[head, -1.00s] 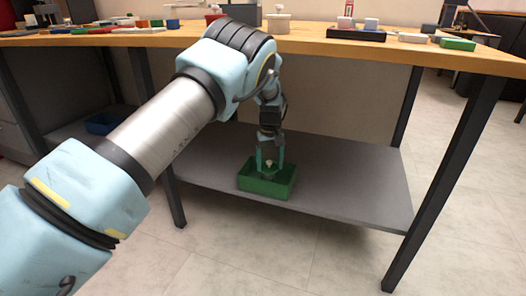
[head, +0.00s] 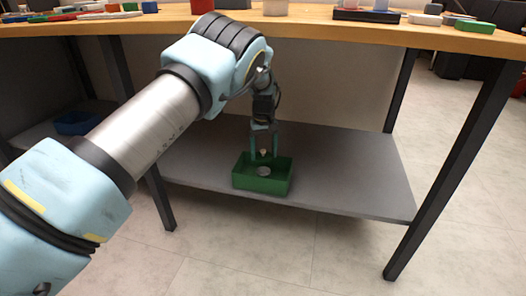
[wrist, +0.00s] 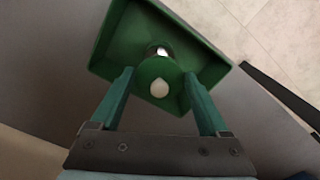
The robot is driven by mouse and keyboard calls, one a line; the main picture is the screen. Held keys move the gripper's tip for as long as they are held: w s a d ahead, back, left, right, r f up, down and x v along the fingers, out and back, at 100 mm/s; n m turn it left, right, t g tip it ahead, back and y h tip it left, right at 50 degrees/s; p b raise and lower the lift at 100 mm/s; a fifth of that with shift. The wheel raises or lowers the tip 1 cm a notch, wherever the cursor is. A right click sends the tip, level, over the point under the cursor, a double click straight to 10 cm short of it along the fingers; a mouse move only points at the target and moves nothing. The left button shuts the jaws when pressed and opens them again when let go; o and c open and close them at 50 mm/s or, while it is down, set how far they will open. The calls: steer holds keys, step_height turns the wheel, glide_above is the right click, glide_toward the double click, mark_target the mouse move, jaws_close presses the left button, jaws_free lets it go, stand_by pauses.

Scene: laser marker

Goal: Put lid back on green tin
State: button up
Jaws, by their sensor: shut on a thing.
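My gripper (head: 264,157) is above a green open bin (head: 263,186) on the grey lower shelf. Its two fingers stand on either side of a round green lid (wrist: 157,98) with a cream knob, and are shut on it. The cream knob also shows between the fingers in the head view. A grey, round, metallic shape (head: 263,171) lies inside the bin below the gripper; it looks like the tin's open top. In the wrist view the lid hides most of it, and only a shiny part (wrist: 160,49) shows. The tin's green side cannot be told from the bin.
The wooden tabletop (head: 330,27) lies above the shelf and holds several small items along it. A dark table leg (head: 440,180) stands at the right. The grey shelf (head: 350,175) is bare right of the bin. A blue bin (head: 77,122) sits at the far left.

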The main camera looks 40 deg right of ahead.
step_height(320, 180, down, 4)
steer(key=b, duration=0.2)
steer(key=shift+r+b, duration=0.2)
steer(key=shift+b, duration=0.1)
steer(key=shift+f, duration=0.9)
steer(key=shift+r+p, duration=0.1)
steer(key=shift+p, duration=0.3)
stand_by(0.3)
steer(key=shift+f, duration=0.25)
stand_by(1.4)
steer(key=o, duration=1.2)
steer(key=shift+c, duration=0.2)
